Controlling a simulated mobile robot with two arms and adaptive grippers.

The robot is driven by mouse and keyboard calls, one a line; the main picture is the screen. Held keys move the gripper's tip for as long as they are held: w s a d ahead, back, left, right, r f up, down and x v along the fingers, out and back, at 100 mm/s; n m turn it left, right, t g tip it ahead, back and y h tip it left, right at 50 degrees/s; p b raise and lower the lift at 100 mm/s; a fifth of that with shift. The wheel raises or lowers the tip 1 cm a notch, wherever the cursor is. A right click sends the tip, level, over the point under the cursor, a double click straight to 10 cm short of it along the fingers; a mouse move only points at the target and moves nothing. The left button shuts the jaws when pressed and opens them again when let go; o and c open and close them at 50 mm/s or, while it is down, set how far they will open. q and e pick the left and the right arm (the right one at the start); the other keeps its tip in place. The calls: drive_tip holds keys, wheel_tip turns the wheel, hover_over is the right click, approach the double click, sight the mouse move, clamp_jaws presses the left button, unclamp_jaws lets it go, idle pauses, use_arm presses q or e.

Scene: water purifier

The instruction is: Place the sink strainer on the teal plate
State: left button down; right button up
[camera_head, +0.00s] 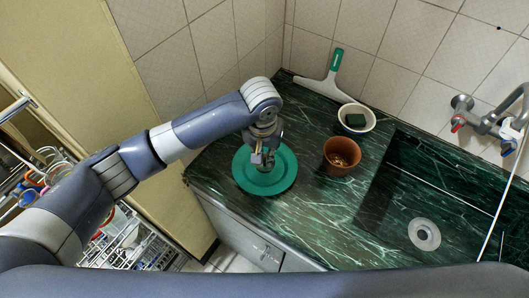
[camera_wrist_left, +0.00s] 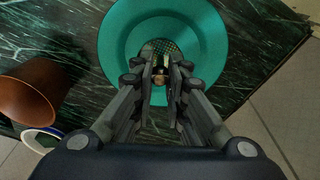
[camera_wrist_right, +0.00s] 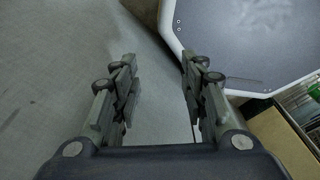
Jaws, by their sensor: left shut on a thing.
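The teal plate (camera_head: 286,178) lies on the dark green marble counter, and it also shows in the left wrist view (camera_wrist_left: 212,45). My left gripper (camera_head: 263,158) is over the plate, pointing down. In the left wrist view its fingers (camera_wrist_left: 161,72) are closed around the small knob of the sink strainer (camera_wrist_left: 161,46). The strainer's mesh shows in front of the plate's middle, partly hidden by the fingers. I cannot tell whether it touches the plate. My right gripper (camera_wrist_right: 158,72) is open and empty, over a plain grey floor.
A brown pot (camera_head: 341,157) stands right of the plate. Behind it are a white bowl (camera_head: 367,112) with a dark green block and a green-handled squeegee (camera_head: 327,86). The sink (camera_head: 455,205) with its drain is further right. An open dishwasher rack (camera_head: 135,245) is below left.

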sight(265, 155)
use_arm(q)
drive_tip(key=shift+w, duration=0.85)
drive_tip(key=shift+f, duration=0.25)
wheel_tip(265, 155, down, 3)
drive_tip(key=shift+r+p, duration=0.1)
drive_tip(key=shift+p, duration=0.6)
drive_tip(key=shift+f, duration=0.2)
drive_tip(key=c, duration=1.6)
unclamp_jaws()
drive_tip(key=shift+f, duration=0.15)
